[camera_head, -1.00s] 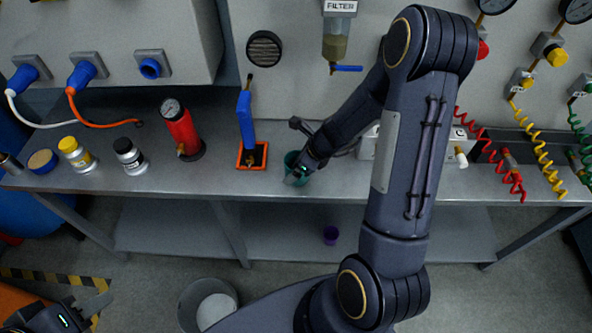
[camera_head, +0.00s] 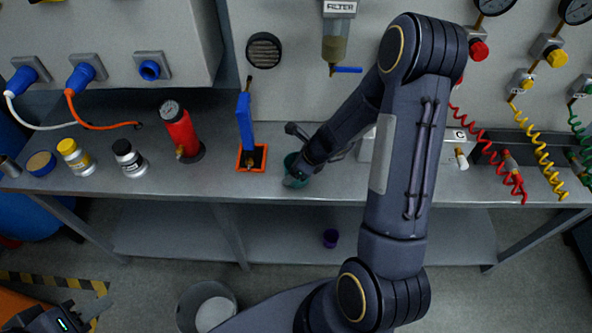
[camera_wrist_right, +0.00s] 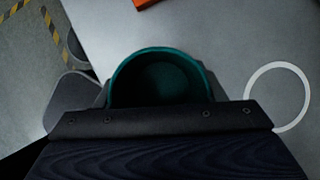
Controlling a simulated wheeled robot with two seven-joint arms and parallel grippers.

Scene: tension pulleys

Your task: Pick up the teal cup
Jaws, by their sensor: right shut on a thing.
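The teal cup (camera_head: 291,161) is on or just above the metal workbench (camera_head: 345,186), near its front edge; I cannot tell whether it touches the top. My right gripper (camera_head: 297,178) is at the cup, shut on it, and hides part of it. In the right wrist view the cup (camera_wrist_right: 160,76) shows its open, empty-looking mouth beyond the gripper body, with its lower part hidden. My left gripper (camera_head: 70,322) is at the bottom left corner, far from the bench top, with its fingers not clearly seen.
An orange-based stand with a blue handle (camera_head: 245,122) is left of the cup. A red cylinder with a gauge (camera_head: 180,130) and jars (camera_head: 129,158) stand farther left. A white ring (camera_wrist_right: 278,97) marks the bench.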

